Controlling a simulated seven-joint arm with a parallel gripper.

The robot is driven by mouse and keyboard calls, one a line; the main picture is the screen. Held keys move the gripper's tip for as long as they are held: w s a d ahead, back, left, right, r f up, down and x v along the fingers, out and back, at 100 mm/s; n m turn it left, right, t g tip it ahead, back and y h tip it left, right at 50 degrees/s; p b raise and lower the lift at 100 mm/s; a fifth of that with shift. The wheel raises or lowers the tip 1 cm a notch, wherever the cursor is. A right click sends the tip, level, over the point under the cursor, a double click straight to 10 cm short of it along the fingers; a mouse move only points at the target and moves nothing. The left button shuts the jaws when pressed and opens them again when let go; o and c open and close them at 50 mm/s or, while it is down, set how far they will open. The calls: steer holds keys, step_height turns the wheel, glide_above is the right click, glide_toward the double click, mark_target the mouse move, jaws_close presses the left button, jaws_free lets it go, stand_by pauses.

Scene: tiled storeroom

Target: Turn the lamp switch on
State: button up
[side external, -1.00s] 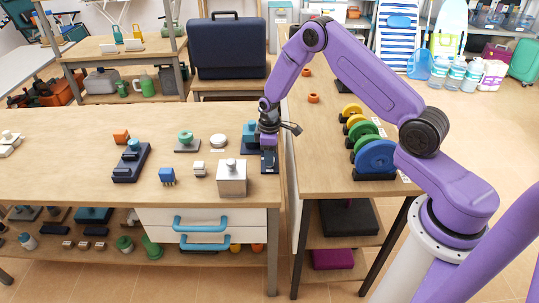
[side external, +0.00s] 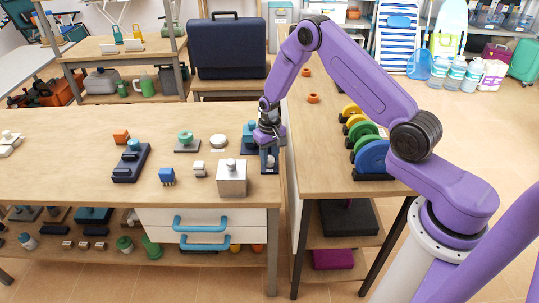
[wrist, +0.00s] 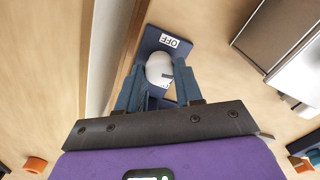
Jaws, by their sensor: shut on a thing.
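The lamp switch has a dark blue base (side external: 269,168) near the right edge of the wooden bench in the side view. In the wrist view its base plate (wrist: 150,40) carries a white label (wrist: 170,42) reading OFF, seen upside down. A pale rounded lever (wrist: 158,68) stands on the base beside the label. My gripper (wrist: 159,82) has its dark blue fingers on either side of the lever and is shut on it. The fingers hide the lower part of the base. In the side view my gripper (side external: 268,148) is tilted over the switch.
A blue device (side external: 249,135) is just behind. A gap separates this bench from a second bench (side external: 325,130) with coloured discs (side external: 373,156).

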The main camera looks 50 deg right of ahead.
mark_target(269, 158)
steer(key=shift+m, duration=0.6)
steer(key=o, duration=1)
steer(key=shift+o, duration=0.2)
step_height(269, 158, up, 18)
steer(key=shift+f, duration=0.25)
